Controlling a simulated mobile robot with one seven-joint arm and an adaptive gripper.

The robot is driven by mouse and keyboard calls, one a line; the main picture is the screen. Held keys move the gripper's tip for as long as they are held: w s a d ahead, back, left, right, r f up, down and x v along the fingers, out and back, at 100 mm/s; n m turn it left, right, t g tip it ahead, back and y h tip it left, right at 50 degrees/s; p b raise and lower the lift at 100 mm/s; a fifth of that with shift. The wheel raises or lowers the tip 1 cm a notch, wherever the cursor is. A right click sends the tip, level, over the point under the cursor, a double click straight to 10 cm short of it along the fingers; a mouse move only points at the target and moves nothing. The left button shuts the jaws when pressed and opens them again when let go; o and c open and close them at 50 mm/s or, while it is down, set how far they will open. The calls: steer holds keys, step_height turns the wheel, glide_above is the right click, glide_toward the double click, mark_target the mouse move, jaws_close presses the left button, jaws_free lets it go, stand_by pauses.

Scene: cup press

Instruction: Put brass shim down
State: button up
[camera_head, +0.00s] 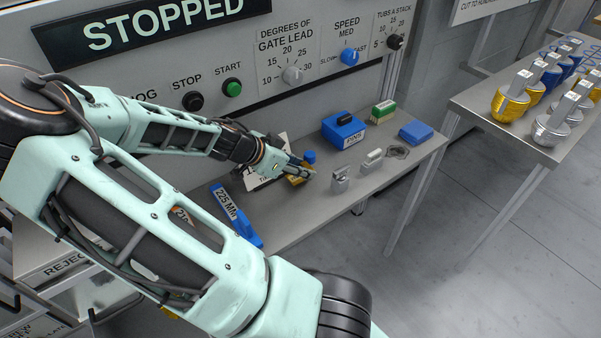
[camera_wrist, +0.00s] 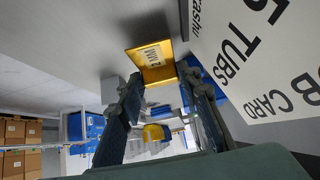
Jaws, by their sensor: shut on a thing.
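The brass shim (camera_wrist: 153,54), a yellow plate marked "2 MM", is between the fingertips of my gripper (camera_wrist: 160,82) in the wrist view. In the head view a small part of the brass shim (camera_head: 297,181) shows at the tips of my gripper (camera_head: 306,171), over the grey bench shelf (camera_head: 400,180) below the control panel. My gripper is shut on the shim. Whether the shim touches the shelf I cannot tell.
Two grey handled blocks (camera_head: 340,181) stand right of my gripper. A blue PINS box (camera_head: 343,131), a green block (camera_head: 383,112) and a blue block (camera_head: 416,132) stand behind. A white card (camera_head: 256,180) and a blue 225 MM bar (camera_head: 236,214) are left. The shelf's front right is clear.

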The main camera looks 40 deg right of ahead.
steer(key=shift+f, duration=0.85)
steer(key=shift+f, duration=0.15)
steer(key=o, duration=1.1)
steer(key=shift+r, duration=0.25)
steer(key=p+v, duration=0.2)
steer(key=v, duration=1)
steer(key=shift+f, duration=0.1)
